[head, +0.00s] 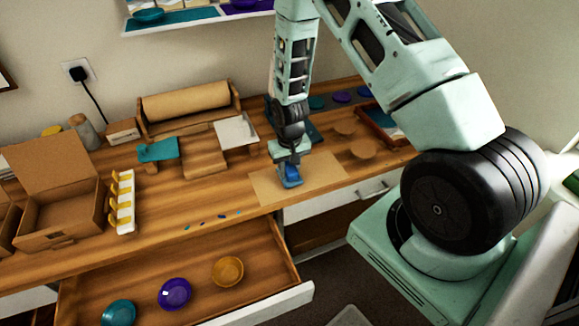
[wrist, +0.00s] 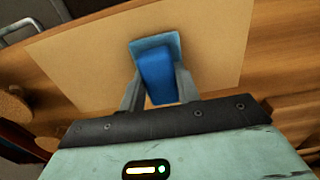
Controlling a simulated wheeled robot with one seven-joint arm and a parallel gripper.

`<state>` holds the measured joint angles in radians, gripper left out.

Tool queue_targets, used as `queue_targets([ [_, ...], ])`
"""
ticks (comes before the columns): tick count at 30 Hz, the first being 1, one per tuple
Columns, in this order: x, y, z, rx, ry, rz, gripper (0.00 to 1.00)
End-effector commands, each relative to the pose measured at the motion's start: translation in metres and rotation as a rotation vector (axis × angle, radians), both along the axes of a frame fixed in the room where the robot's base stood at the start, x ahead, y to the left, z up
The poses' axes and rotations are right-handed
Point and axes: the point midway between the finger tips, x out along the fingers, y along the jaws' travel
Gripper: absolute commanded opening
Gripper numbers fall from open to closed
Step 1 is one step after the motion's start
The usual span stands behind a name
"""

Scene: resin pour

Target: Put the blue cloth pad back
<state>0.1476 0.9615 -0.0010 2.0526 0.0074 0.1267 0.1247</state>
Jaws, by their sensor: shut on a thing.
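The blue cloth pad (head: 290,181) is in my gripper (head: 290,166), which points down over a tan paper sheet (head: 325,172) near the front edge of the workbench. In the wrist view, the blue pad (wrist: 156,72) sits between the two fingers of my gripper (wrist: 157,88), and both fingers touch its sides. Its lighter blue base shows at the far end. The pad is on or just above the paper sheet (wrist: 90,62); I cannot tell which.
An open drawer (head: 200,290) with several bowls juts out at the front left.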

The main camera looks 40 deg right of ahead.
Motion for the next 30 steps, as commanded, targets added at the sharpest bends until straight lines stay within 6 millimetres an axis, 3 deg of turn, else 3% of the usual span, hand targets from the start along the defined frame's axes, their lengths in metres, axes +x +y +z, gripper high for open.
queue_targets([
  [6, 0.000, 0.000, -0.004, 0.000, 0.001, 0.000, 0.01],
  [7, 0.000, 0.000, -0.003, 0.000, 0.001, 0.000, 0.38],
  [9, 0.000, 0.000, -0.003, 0.000, 0.001, 0.000, 0.54],
  [22, 0.000, 0.000, 0.006, 0.000, 0.000, 0.000, 0.54],
  [30, 0.001, 0.000, 0.050, 0.000, -0.005, 0.000, 0.54],
])
